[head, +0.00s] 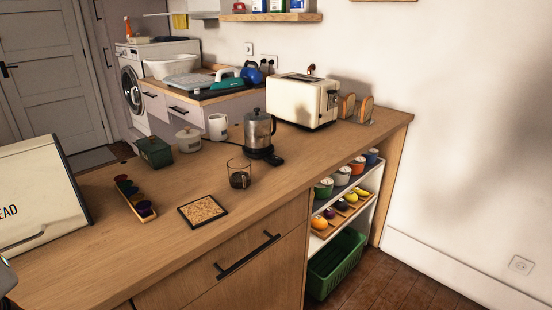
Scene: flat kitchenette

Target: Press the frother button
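A steel jug with a dark lid and black handle (258,131), which looks like the frother, stands upright on the wooden counter (200,240), left of the toaster. Its black base (272,158) juts out toward the front right. A button on it is too small to make out. My gripper is not in view. A small grey shape at the lower left edge may be part of my arm; I cannot tell.
A glass with dark liquid (239,174) and a cork mat (203,210) are in front of the jug. A white mug (218,126) is to its left, a cream toaster (303,101) to its right. A capsule holder (136,198) and bread bin (38,198) are farther left.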

